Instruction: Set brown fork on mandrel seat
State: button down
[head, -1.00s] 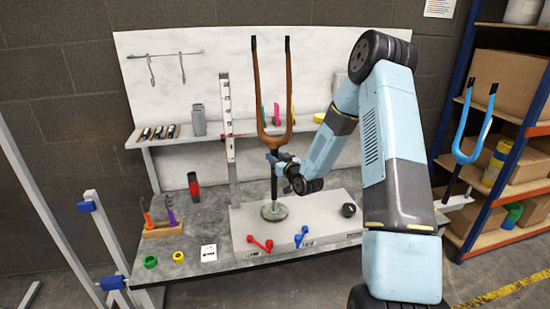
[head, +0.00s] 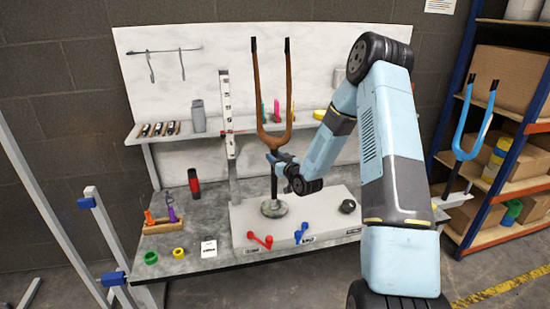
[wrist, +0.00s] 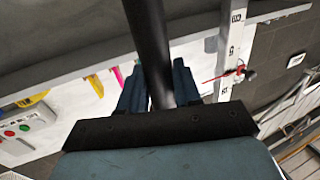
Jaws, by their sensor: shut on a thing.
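The brown fork (head: 261,98) stands upright with its two black-tipped legs pointing up, in the head view. Its dark steerer tube (wrist: 150,40) runs between my gripper's blue fingers in the wrist view. My gripper (head: 274,157) is shut on this tube just below the fork crown. The tube's lower end meets the round grey mandrel seat (head: 274,208) on the pale base plate; whether it is fully down in it cannot be told.
A blue fork (head: 469,150) stands by the shelving on the right. A white measuring post (head: 228,120) stands close left of the brown fork. Red (head: 260,240) and blue (head: 301,233) levers lie at the plate's front. A shelf with tools runs behind.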

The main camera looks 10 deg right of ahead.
aim_at(275, 178)
jog(key=shift+f, duration=2.3)
dwell(0.6)
jog(key=c, duration=0.7)
grip_release()
jog(key=shift+f, duration=0.1)
jog(key=shift+s, duration=0.1)
jog(key=v, duration=1.3)
jog(key=shift+s, duration=0.25)
jog(key=shift+d, duration=0.1)
